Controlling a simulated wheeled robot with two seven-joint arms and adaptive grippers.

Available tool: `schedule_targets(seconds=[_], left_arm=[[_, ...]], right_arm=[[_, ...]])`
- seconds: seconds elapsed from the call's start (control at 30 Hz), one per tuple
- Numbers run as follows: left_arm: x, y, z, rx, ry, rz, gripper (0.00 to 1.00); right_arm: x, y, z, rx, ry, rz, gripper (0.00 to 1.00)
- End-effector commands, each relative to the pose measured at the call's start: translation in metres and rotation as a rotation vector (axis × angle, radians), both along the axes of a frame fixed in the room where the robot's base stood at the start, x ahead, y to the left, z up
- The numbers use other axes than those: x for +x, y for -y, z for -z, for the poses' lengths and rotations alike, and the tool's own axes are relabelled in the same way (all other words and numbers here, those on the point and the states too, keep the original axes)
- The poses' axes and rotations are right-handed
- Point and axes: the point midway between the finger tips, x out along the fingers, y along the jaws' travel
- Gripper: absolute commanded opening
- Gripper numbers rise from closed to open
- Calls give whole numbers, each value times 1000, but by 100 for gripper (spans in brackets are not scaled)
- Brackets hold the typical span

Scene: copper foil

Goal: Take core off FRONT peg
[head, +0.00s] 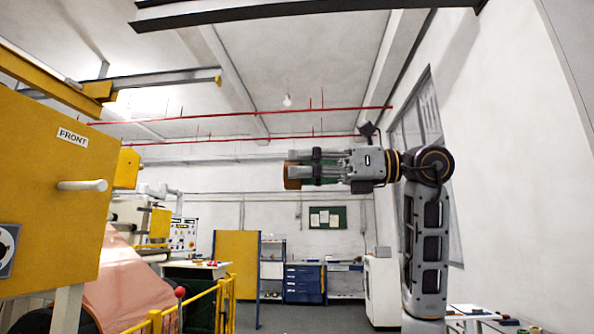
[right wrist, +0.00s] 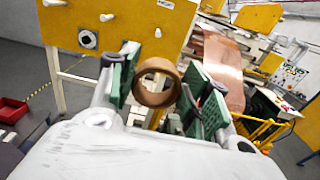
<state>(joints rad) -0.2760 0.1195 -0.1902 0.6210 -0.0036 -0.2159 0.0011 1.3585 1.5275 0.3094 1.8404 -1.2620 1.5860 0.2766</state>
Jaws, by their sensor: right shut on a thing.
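The FRONT peg (head: 82,185) is a pale bar sticking out of the yellow panel (head: 45,215) at the left of the head view, under the FRONT label. It carries no core. My right gripper (head: 302,172) is well to the right of the panel, held up in the air. It is shut on a brown ring-shaped core (head: 292,182). In the right wrist view the core (right wrist: 155,102) sits between the green finger pads, its hole open toward the camera and clear of the panel. My left gripper is not in view.
Copper foil (head: 128,290) hangs below and right of the panel, with yellow railings (head: 220,300) beside it. A blue drawer cabinet (head: 303,283) and a white cabinet (head: 381,290) stand farther back.

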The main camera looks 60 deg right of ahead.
Motion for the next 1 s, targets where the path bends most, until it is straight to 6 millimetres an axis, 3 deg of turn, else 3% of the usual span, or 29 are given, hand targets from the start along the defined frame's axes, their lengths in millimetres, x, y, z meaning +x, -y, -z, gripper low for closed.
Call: schedule_targets(seconds=[0.4, 1.0], left_arm=[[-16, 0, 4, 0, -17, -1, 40], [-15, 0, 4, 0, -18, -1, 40]], right_arm=[[-19, 7, 0, 1, 0, 1, 38], [-25, 9, 0, 1, 0, 0, 38]])
